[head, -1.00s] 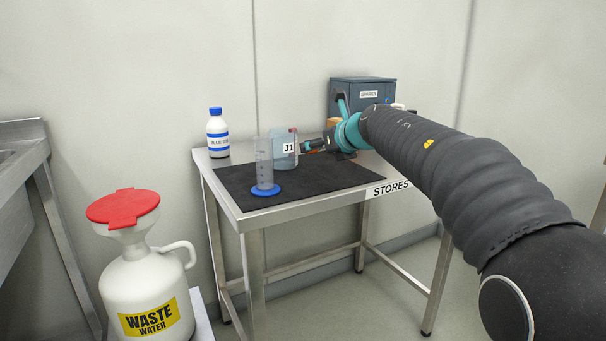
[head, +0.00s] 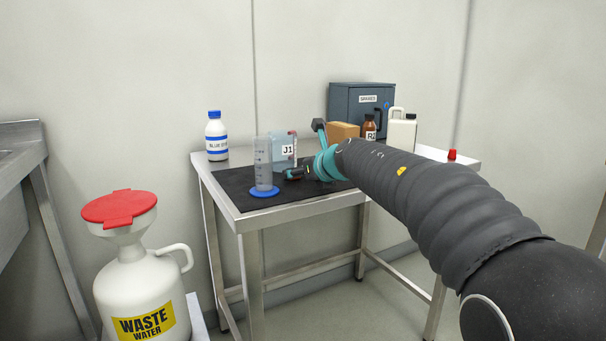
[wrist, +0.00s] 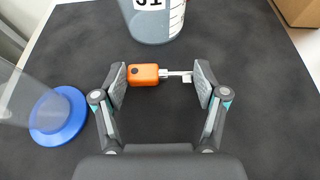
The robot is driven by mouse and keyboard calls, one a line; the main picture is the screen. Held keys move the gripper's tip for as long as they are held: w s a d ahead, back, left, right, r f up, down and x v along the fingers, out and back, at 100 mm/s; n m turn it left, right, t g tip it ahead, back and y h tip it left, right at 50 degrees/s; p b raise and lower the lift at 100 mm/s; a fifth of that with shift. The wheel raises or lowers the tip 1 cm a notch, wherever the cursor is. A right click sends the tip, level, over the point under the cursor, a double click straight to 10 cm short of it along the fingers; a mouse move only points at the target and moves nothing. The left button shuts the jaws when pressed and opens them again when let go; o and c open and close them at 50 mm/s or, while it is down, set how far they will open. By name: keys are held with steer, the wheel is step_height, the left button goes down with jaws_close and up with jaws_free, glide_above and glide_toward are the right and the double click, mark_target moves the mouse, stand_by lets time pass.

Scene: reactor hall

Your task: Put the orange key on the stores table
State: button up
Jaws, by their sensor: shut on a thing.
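The orange key (wrist: 143,74) lies across between the two fingers of my gripper (wrist: 162,80) in the wrist view. Its orange head meets the left finger and its metal bit meets the right finger. My gripper is shut on it, over the black mat (wrist: 75,45). I cannot tell whether the key touches the mat. In the head view my gripper (head: 298,173) is low over the stores table (head: 305,201), just right of the measuring cylinder. The key is too small to make out there.
The measuring cylinder (head: 264,165) with a blue base and jug J1 (head: 282,150) stand close by on the mat. A blue-capped bottle (head: 216,138) is at the back left. A cardboard box (head: 343,131), brown bottle (head: 369,127), white canister (head: 402,133) and spares cabinet (head: 345,100) stand behind.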

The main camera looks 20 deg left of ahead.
steer(key=shift+f, duration=0.15)
steer(key=o, duration=0.9)
steer(key=shift+o, duration=0.2)
steer(key=shift+r, duration=0.2)
steer(key=v, duration=1.2)
